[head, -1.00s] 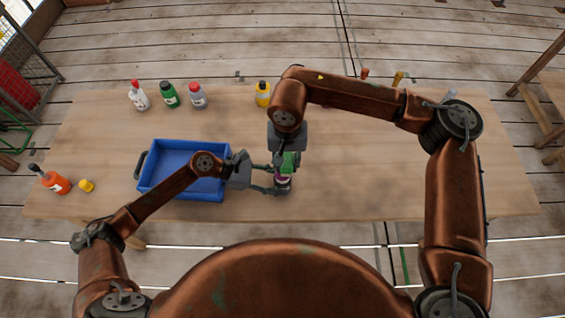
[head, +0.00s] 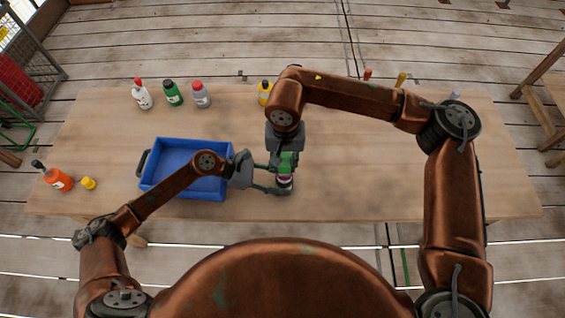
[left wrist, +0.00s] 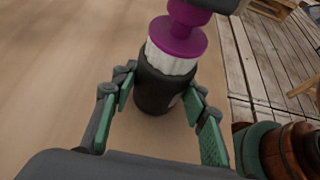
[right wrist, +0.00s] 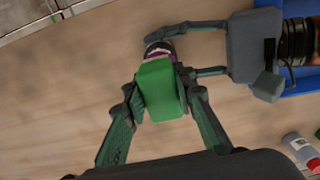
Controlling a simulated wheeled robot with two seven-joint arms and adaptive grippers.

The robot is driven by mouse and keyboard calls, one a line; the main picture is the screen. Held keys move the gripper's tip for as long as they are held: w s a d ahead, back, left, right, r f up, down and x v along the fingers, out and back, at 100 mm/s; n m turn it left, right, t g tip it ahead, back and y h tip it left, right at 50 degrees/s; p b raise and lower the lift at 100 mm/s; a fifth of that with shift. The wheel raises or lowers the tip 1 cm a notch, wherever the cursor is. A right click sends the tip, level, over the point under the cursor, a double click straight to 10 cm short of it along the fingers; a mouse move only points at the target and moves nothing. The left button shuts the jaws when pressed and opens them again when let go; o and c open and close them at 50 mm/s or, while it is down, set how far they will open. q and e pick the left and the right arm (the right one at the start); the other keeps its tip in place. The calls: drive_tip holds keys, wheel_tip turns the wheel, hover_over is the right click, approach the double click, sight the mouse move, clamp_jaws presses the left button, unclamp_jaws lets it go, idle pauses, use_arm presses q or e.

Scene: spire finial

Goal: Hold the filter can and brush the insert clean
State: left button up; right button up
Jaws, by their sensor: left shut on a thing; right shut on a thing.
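The dark filter can (left wrist: 160,88) stands between the fingers of my left gripper (left wrist: 160,97), which is shut on it. A white ridged part (left wrist: 170,58) shows at the can's mouth, under a purple disc and stem (left wrist: 178,36). I cannot tell whether the white part is the insert or bristles. My right gripper (right wrist: 160,92) is shut on a green block (right wrist: 158,88), the top of the brush, straight above the can. In the head view the green block (head: 286,162) and the purple part (head: 284,178) line up over the can. The inside of the can is hidden.
A blue tray (head: 150,186) lies left of the can, under my left arm. Several bottles, such as a green one (head: 173,93) and a yellow one (head: 265,93), line the back. An orange bottle (head: 58,179) and a small yellow one (head: 88,183) are far left. The table's right side is mostly clear.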

drive_tip(key=d+r, duration=0.5)
drive_tip(key=r, duration=0.2)
idle(0.6)
idle(0.4)
use_arm(q)
drive_tip(key=o, duration=0.9)
drive_tip(key=shift+o, duration=0.2)
drive_tip(key=shift+a, duration=0.1)
drive_tip(key=v, duration=1.2)
